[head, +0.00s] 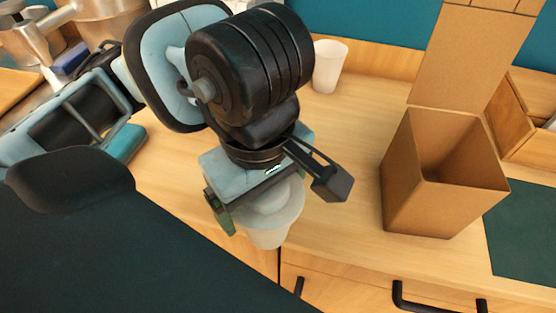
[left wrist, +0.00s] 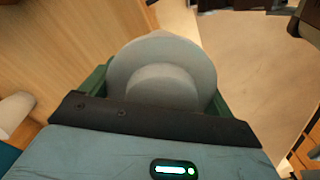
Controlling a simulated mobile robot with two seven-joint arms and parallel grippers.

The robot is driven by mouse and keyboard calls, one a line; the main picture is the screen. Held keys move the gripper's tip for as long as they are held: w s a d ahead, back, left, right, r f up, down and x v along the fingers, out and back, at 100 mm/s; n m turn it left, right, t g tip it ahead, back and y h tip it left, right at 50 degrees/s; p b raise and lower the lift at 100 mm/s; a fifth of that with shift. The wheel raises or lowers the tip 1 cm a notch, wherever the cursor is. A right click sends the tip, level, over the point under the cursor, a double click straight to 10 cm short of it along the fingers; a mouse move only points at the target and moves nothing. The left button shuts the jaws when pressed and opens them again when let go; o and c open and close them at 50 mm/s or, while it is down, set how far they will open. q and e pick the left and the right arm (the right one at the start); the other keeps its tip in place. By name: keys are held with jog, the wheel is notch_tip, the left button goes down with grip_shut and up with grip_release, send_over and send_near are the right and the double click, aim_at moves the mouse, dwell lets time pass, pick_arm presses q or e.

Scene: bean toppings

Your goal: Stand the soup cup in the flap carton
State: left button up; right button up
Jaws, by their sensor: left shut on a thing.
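The soup cup (head: 268,232) is pale, whitish and round with a wide rim. My left gripper (head: 258,206) is shut on it and holds it near the counter's front edge, left of the carton. In the left wrist view the cup (left wrist: 162,75) sits between the green fingers. The gripper body covers part of it in the head view. The flap carton (head: 420,190) is brown cardboard and stands upright on the counter at the right. Its top is open, with the flap (head: 470,60) raised at the back. My right gripper is not in view.
Another white cup (head: 329,66) stands at the back of the counter. A wooden divided box (head: 530,140) and a dark green mat (head: 525,235) lie right of the carton. The counter (head: 345,215) between held cup and carton is bare. Drawer handles are below the front edge.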

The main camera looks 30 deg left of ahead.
pick_arm(q)
jog(key=shift+s, duration=0.25)
jog(key=shift+w+a, duration=0.1)
